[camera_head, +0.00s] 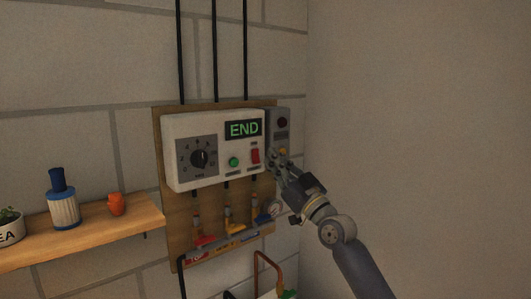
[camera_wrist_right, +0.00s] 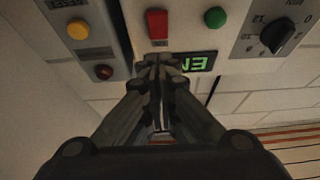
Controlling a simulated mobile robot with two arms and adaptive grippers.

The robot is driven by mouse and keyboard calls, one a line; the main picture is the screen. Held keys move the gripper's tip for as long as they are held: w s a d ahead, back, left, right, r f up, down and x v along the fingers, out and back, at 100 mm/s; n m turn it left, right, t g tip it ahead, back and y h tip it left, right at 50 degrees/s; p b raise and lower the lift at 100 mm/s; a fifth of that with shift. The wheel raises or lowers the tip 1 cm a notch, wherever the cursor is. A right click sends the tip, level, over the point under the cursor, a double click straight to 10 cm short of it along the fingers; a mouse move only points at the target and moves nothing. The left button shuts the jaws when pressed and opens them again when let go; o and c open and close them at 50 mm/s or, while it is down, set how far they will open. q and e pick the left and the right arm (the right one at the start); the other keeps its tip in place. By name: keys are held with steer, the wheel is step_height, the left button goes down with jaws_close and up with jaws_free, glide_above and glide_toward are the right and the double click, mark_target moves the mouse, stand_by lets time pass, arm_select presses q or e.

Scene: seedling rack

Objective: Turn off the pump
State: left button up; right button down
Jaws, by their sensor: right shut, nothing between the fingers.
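The white pump control box (camera_head: 185,130) hangs on a wooden board on the wall. Its display (camera_head: 243,129) reads END. Below the display are a green button (camera_head: 233,162) and a red rocker switch (camera_head: 255,156); left of them is a black dial (camera_head: 199,158). My right gripper (camera_head: 277,158) is shut and empty, just right of the red switch. In the right wrist view, which is upside down, the shut fingertips (camera_wrist_right: 160,64) appear just below the red switch (camera_wrist_right: 157,24); contact cannot be told. My left gripper is out of view.
A grey box (camera_head: 281,113) adjoins on the right, with a dark red lamp (camera_wrist_right: 103,72) and a yellow button (camera_wrist_right: 78,29). Pipes with coloured valve handles (camera_head: 228,228) sit below. A wooden shelf (camera_head: 125,222) at left holds a blue-topped filter (camera_head: 63,206) and an orange pot (camera_head: 116,203).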

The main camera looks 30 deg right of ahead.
mark_target(256, 150)
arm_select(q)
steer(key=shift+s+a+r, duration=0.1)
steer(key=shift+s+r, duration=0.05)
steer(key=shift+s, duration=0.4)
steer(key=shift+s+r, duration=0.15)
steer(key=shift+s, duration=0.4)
arm_select(e)
steer(key=shift+w+a+f, duration=0.1)
steer(key=shift+w+f, duration=0.2)
steer(key=shift+w, duration=0.65)
steer(key=shift+w+a+f, duration=0.1)
steer(key=shift+w+f, duration=0.2)
steer(key=shift+w, duration=0.6)
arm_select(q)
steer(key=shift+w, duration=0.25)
